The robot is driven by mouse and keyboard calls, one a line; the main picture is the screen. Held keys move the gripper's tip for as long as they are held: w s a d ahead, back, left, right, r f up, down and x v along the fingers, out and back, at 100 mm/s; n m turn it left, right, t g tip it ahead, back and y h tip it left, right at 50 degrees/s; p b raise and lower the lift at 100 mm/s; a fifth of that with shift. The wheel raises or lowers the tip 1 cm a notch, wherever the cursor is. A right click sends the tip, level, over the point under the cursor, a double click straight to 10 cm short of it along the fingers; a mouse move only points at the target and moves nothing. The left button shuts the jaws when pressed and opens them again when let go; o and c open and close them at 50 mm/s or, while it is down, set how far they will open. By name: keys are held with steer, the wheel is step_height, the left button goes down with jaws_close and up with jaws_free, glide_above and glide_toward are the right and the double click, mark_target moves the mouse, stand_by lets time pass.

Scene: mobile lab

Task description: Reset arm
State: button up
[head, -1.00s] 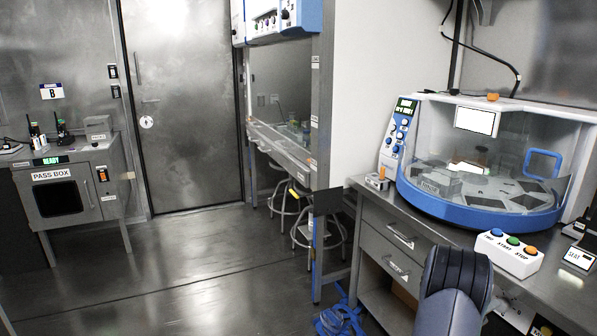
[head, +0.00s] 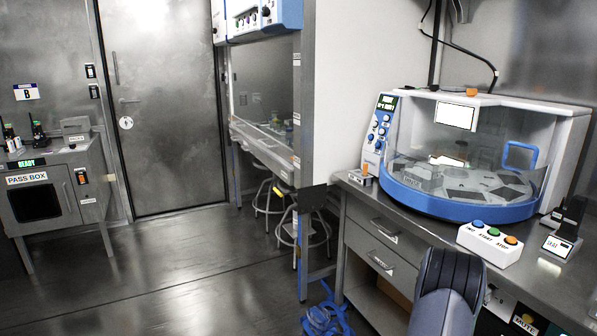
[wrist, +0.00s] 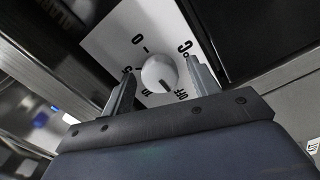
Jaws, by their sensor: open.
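My gripper (wrist: 162,88) shows in the wrist view with its two fingers apart and nothing held between them. Beyond the fingertips is a white round knob (wrist: 159,73) on a white dial plate (wrist: 120,42) with black markings. The knob appears between the fingers; I cannot tell whether they touch it. In the head view a dark, rounded link of my arm shows at the bottom right, and my gripper is out of sight there.
A bench with drawers (head: 375,237) stands right, bearing a blue-rimmed machine (head: 460,205) and a three-button box (head: 490,243). A pass box (head: 50,200) is at left. Stools (head: 290,225) stand under a hood. Blue tangled material (head: 325,318) lies near the bench. The middle floor is clear.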

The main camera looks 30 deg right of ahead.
steer(key=m+b, duration=1.2)
steer(key=m, duration=0.9)
steer(key=shift+b, duration=0.3)
steer(key=shift+m, duration=0.3)
